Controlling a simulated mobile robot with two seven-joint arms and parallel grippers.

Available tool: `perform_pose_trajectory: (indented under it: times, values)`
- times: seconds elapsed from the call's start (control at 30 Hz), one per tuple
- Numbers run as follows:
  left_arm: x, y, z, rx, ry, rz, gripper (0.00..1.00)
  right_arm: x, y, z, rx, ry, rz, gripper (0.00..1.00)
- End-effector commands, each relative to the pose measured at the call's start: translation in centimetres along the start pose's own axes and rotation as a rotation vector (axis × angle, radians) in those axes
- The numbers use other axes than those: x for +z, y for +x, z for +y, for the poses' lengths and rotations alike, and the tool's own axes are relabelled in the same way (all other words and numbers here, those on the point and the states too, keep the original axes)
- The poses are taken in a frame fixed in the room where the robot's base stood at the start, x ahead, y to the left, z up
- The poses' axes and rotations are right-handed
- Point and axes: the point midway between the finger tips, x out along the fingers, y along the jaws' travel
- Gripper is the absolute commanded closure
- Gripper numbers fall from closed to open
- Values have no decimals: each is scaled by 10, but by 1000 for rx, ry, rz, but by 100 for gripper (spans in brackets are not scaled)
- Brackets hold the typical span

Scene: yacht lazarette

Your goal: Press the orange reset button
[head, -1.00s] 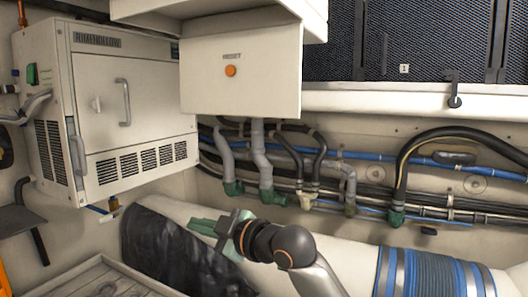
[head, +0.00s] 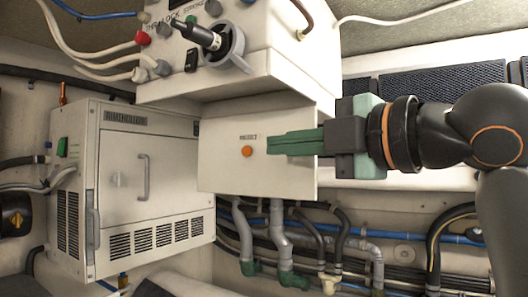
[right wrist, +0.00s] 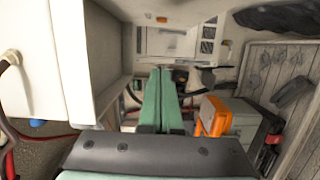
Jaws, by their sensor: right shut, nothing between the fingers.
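The orange reset button (head: 247,151) is a small round button on the front of a cream panel (head: 222,174), under a RESET label, in the head view. My right gripper (head: 270,146) has long green fingers pressed together, empty. It comes in from the right across the panel. Its tips are just right of the button in the picture, and the button is fully visible. I cannot tell how far the tips stand in front of the panel. In the right wrist view the shut fingers (right wrist: 162,72) point away from the camera. My left gripper is not in view.
A control box (head: 290,40) with knobs, a switch and cables juts out above the panel. A white vented cabinet (head: 145,180) with a handle stands to the left. Grey pipes (head: 280,235) and hoses run below. The right wrist view shows an orange case (right wrist: 212,115).

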Motion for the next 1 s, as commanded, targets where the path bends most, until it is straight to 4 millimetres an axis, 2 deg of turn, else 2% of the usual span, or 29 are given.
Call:
perform_pose_trajectory:
  times: [0.33,0.47,0.57,0.97,1.0]
  values:
    - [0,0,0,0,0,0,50,0,0,1,0,-3,-1,100]
    - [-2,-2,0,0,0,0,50,-1,7,1,-2,-1,1,100]
    - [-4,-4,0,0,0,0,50,-1,20,2,-3,0,2,100]
    - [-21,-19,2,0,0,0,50,-1,104,2,-3,-1,1,100]
    - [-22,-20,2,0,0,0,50,10,103,3,-2,2,-5,100]
